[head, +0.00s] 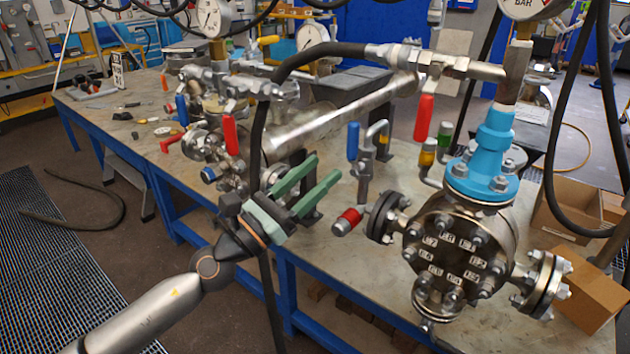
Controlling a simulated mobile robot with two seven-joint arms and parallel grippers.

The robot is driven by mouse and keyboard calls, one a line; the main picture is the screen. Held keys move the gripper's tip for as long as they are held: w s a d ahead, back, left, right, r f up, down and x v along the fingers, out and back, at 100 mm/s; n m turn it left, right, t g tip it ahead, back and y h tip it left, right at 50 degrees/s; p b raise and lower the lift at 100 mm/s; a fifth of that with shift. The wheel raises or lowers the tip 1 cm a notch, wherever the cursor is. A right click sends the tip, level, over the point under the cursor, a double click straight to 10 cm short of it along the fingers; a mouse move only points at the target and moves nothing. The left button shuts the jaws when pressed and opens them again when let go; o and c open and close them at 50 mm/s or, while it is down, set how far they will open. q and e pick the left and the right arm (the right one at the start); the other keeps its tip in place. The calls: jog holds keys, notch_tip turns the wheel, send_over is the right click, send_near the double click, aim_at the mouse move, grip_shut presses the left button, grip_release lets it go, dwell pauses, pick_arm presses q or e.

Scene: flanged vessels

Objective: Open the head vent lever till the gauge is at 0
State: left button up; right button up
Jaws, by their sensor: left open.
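A flanged vessel (462,250) with a blue neck (487,150) stands at the right end of the bench. A gauge marked BAR (524,7) sits above it, cut off by the top edge; its reading cannot be made out. Levers with a blue grip (353,140), a red grip (424,117) and a green grip (445,132) stand upright near the vessel. I cannot tell which is the head vent lever. My left gripper (326,166), with green fingers, is open and empty, left of the blue grip and apparently apart from it. My right gripper is out of view.
A black hose (290,65) runs down behind my left gripper. A thick metal pipe (345,112) and a second valve group with a red lever (230,135) stand behind. A red-capped fitting (347,220) lies low beside the vessel. Cardboard boxes (585,290) are at right.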

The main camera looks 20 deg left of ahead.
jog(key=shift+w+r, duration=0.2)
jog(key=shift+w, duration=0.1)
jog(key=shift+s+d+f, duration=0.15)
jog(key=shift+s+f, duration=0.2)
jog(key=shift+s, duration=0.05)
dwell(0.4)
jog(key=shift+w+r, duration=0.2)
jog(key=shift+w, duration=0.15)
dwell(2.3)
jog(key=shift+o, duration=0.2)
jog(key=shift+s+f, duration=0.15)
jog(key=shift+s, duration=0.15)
